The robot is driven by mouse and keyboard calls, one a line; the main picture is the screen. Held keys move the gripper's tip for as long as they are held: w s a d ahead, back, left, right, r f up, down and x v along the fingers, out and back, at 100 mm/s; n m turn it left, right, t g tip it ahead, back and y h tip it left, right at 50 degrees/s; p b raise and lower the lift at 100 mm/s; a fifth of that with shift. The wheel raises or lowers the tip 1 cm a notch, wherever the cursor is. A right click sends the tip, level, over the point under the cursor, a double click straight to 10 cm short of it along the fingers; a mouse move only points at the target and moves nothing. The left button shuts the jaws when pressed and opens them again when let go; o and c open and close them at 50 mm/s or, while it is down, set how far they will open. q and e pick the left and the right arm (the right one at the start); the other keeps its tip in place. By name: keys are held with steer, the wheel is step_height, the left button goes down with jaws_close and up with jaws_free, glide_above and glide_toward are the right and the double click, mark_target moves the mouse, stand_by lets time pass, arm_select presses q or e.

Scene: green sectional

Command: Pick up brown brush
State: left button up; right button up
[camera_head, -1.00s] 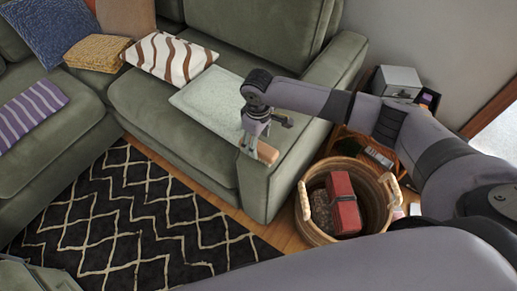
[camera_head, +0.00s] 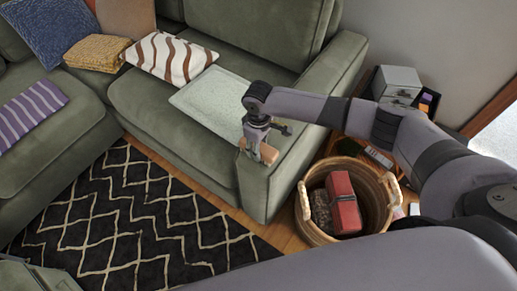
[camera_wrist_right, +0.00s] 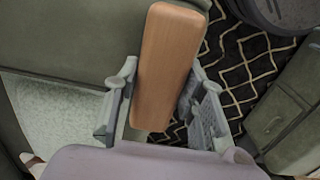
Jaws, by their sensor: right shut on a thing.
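The brown brush (camera_head: 268,154) shows as a smooth wooden block by the front of the green sofa's right armrest. My right gripper (camera_head: 257,143) is shut on it from above. In the right wrist view, the brush (camera_wrist_right: 167,62) lies lengthwise between the two grey fingers of the right gripper (camera_wrist_right: 162,100), one on each side. Its underside is hidden, and I cannot tell how far it is above the armrest. My left gripper is not in view.
The sofa armrest (camera_head: 290,160) lies below the gripper, with a pale tray-like board (camera_head: 207,100) on the seat to the left. A wicker basket (camera_head: 305,222) holding a red item (camera_head: 342,195) stands right of the armrest. A black patterned rug (camera_head: 130,225) covers the floor.

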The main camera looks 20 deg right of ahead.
steer(key=c, duration=0.5)
steer(key=shift+r, duration=0.15)
step_height(320, 180, up, 20)
steer(key=shift+p, duration=0.45)
steer(key=o, duration=0.7)
steer(key=c, duration=0.5)
